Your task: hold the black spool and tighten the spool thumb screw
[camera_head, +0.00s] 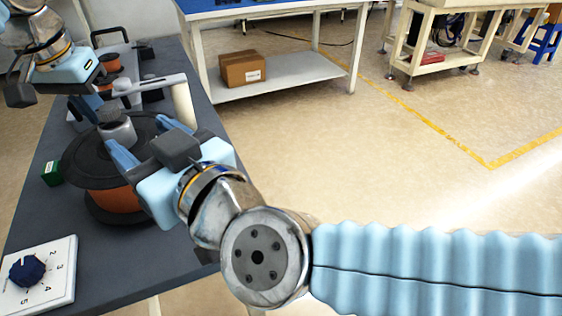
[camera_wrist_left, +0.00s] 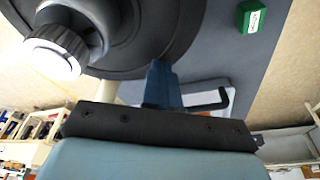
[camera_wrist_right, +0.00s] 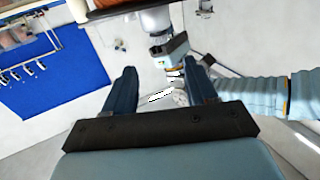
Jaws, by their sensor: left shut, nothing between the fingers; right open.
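The black spool (camera_head: 80,165) lies flat on the dark table, with orange-brown winding below its top flange; the spool also fills the top of the left wrist view (camera_wrist_left: 185,28). The grey thumb screw (camera_head: 117,130) stands at the spool's centre and shows in the left wrist view (camera_wrist_left: 58,50). My right gripper (camera_head: 134,131) is open over the spool beside the screw; their exact gap cannot be told. The right wrist view shows its fingers (camera_wrist_right: 160,68) apart and empty. My left gripper (camera_wrist_left: 158,72) is shut and empty, by the spool's edge.
A white panel with a blue dial (camera_head: 27,272) sits at the table's near left. A green box (camera_head: 51,173) lies left of the spool. A smaller orange spool (camera_head: 108,62) stands farther back. A cardboard box (camera_head: 242,70) rests on a bench shelf. The floor right is clear.

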